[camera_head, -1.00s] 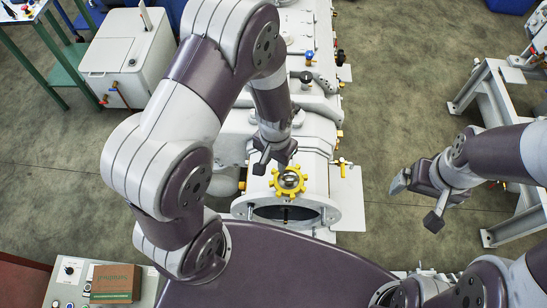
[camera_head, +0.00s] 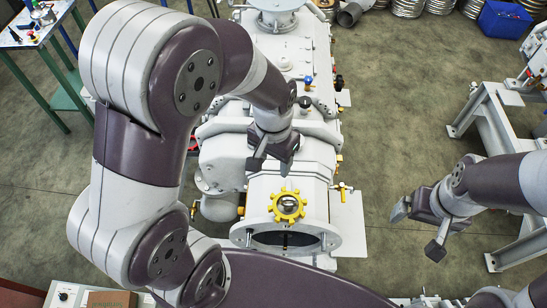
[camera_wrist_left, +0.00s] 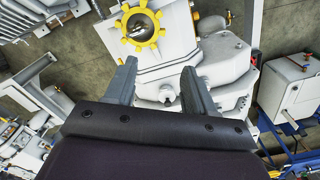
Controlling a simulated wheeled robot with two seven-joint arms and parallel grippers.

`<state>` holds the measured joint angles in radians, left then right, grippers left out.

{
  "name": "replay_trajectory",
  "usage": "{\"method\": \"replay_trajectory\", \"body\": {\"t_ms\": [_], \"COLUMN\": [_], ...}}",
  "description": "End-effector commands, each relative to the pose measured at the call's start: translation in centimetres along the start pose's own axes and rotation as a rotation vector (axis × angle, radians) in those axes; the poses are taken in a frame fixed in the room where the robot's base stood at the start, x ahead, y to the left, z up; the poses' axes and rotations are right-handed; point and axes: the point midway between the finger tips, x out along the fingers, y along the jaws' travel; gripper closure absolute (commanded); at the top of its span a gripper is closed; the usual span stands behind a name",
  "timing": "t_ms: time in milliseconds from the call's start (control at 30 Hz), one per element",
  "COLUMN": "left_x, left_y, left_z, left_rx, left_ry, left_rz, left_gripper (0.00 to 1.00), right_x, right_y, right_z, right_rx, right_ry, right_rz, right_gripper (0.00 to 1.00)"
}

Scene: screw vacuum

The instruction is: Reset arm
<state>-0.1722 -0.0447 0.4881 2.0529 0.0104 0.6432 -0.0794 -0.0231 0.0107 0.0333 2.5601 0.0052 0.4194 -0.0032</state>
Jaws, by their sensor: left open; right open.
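My left gripper (camera_head: 271,166) is open and empty. In the head view it hangs above the grey machine (camera_head: 280,128), behind the yellow handwheel (camera_head: 288,206). In the left wrist view the left gripper's two fingers (camera_wrist_left: 159,86) stand wide apart with nothing between them, and the yellow handwheel (camera_wrist_left: 140,26) shows beyond them, apart from both. My right gripper (camera_head: 421,228) is open and empty over bare floor, to the right of the machine.
The machine's round flange opening (camera_head: 322,236) faces me below the handwheel. A grey metal stand (camera_head: 483,118) is at the right. A green-legged table (camera_head: 62,88) is at the upper left. Metal drums (camera_head: 408,6) and a blue bin (camera_head: 503,20) stand at the back. Floor between is clear.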

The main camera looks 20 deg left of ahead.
Motion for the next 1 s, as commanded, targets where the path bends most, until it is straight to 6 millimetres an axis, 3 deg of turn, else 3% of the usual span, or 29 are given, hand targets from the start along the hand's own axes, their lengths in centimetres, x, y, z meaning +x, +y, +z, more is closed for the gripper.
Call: {"method": "replay_trajectory", "body": {"t_ms": [167, 700, 1000], "left_x": [-0.9, -0.8, -0.6], "left_y": [0.0, -0.1, -2.6], "left_z": [0.0, -0.2, 5.2], "left_rx": [0.0, -0.01, -0.198], "left_ry": [0.0, 0.016, 0.112], "left_rz": [0.0, -0.001, -0.015], "left_gripper": [0.46, 0.46, 0.46], "right_x": [0.1, 0.1, 0.3], "right_y": [0.0, 0.0, 0.0], "right_z": [0.0, 0.0, 0.0], "right_rx": [0.0, 0.0, 0.0], "right_ry": [0.0, 0.0, 0.0], "right_rz": [0.0, 0.0, 0.0], "right_gripper": [0.04, 0.04, 0.04]}}
